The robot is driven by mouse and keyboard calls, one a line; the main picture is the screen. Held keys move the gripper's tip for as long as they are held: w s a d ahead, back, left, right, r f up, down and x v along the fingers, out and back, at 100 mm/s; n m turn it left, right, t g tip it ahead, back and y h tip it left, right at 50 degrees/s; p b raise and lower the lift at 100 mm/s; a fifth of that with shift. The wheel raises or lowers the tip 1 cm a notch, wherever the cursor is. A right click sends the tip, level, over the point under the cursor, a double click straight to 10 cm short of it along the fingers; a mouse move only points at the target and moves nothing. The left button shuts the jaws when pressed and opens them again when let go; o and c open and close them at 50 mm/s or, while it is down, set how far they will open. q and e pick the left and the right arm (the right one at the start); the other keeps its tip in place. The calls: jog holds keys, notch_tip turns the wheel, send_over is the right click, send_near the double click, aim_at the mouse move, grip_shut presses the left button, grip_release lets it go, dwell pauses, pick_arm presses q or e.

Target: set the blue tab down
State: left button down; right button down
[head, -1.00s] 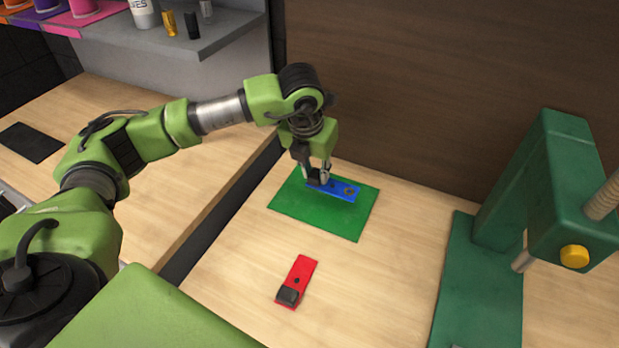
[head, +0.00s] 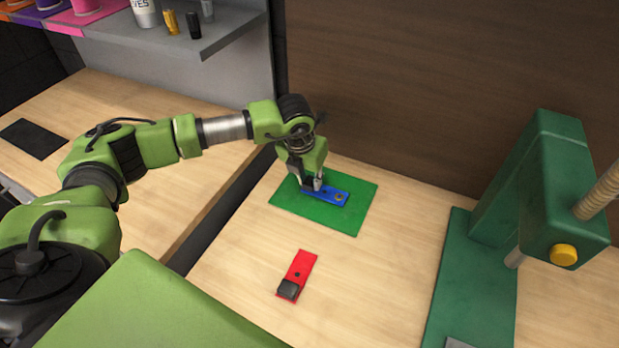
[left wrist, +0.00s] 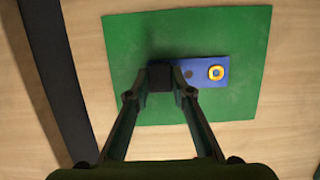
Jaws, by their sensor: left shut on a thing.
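The blue tab (head: 331,195) is a flat strip with a round eyelet near its right end. In the left wrist view the tab (left wrist: 203,69) shows a yellow ring and a dark hole, and its left end has a dark block on it. My left gripper (head: 312,183) is shut on the tab's left end, over the green mat (head: 345,217). The tab is low over the mat; I cannot tell whether it touches. In the left wrist view the fingertips of my left gripper (left wrist: 160,90) meet at the dark block. My right gripper is not in view.
A red tab (head: 301,267) with a black block lies on the wooden table in front of the mat. A green press (head: 562,190) stands at the right. A dark wall rises behind. A dark gap (head: 215,220) separates the two wooden surfaces.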

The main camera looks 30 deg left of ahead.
pick_arm(q)
jog(key=c, duration=1.8)
grip_release()
jog(key=shift+f, duration=0.1)
jog(key=shift+r+p, duration=0.2)
jog(key=shift+p, duration=0.1)
jog(key=shift+r, duration=0.25)
jog(key=b+v, duration=0.2)
jog(key=v, duration=0.9)
jog(key=shift+s+r+b, duration=0.1)
jog(key=shift+r+b, duration=0.1)
jog(key=shift+b, duration=0.1)
jog(key=shift+r, duration=0.1)
